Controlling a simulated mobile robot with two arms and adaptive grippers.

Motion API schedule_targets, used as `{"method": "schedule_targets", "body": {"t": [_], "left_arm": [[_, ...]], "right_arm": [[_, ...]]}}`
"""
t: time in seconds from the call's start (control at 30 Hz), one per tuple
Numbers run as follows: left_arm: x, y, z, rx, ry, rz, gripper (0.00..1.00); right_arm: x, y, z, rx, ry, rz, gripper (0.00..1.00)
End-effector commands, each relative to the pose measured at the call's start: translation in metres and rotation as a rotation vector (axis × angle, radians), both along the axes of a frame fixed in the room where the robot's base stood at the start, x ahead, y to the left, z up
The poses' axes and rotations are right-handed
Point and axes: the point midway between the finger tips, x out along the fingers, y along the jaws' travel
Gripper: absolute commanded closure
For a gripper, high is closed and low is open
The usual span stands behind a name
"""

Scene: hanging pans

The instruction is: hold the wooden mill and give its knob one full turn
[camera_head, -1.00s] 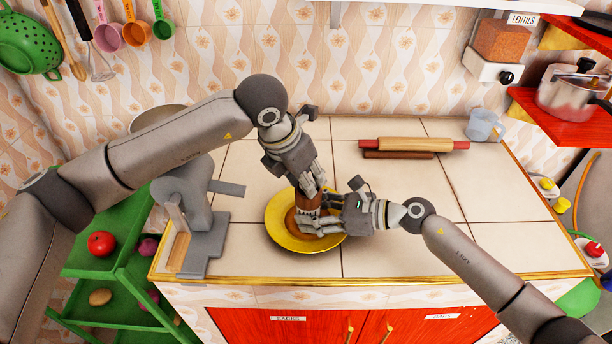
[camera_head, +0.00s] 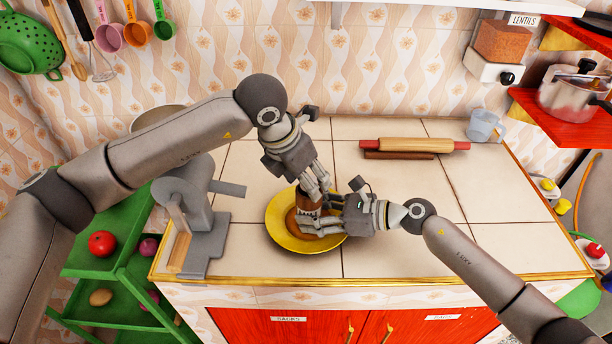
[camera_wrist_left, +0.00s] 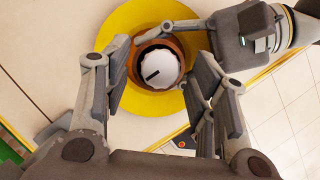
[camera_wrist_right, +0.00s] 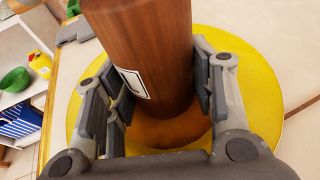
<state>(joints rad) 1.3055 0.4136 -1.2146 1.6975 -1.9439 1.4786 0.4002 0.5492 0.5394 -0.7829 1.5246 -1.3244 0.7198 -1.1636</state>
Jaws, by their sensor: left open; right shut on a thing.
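The wooden mill (camera_wrist_right: 150,45) is a brown upright cylinder with a small white label, standing over a yellow plate (camera_head: 278,232). In the head view only part of the mill (camera_head: 308,206) shows between my grippers. Its knob (camera_wrist_left: 158,67), a white ridged disc with a dark line mark, shows in the left wrist view. My right gripper (camera_head: 318,226) is shut on the mill's body from the right; its fingers (camera_wrist_right: 160,100) lie on both sides. My left gripper (camera_head: 314,192) is open above the mill. Its fingers (camera_wrist_left: 160,90) are apart on either side of the knob, not visibly touching it.
A grey stand-like device (camera_head: 202,215) stands left of the plate. A green shelf (camera_head: 112,256) is at the left. The counter's right side is clear.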

Motion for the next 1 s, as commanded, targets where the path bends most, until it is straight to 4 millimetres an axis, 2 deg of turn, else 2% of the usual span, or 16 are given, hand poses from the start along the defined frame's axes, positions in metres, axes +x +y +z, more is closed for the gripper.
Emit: {"method": "schedule_targets", "body": {"t": [0.17,0.6,0.8,1.0], "left_arm": [[-0.003,0.004,0.016,-0.001,-0.003,0.000,0.47],[-0.026,0.028,0.095,-0.001,-0.003,0.002,0.47],[-0.031,0.032,0.109,0.000,0.000,0.000,0.47],[-0.032,0.033,0.111,0.000,0.000,0.000,0.47]], "right_arm": [[0.000,0.000,0.000,0.000,0.000,0.000,0.74],[0.000,0.000,0.000,0.000,0.000,0.000,0.74],[0.000,0.000,0.000,0.000,0.000,0.000,0.74],[0.000,0.000,0.000,0.000,0.000,0.000,0.74]]}}
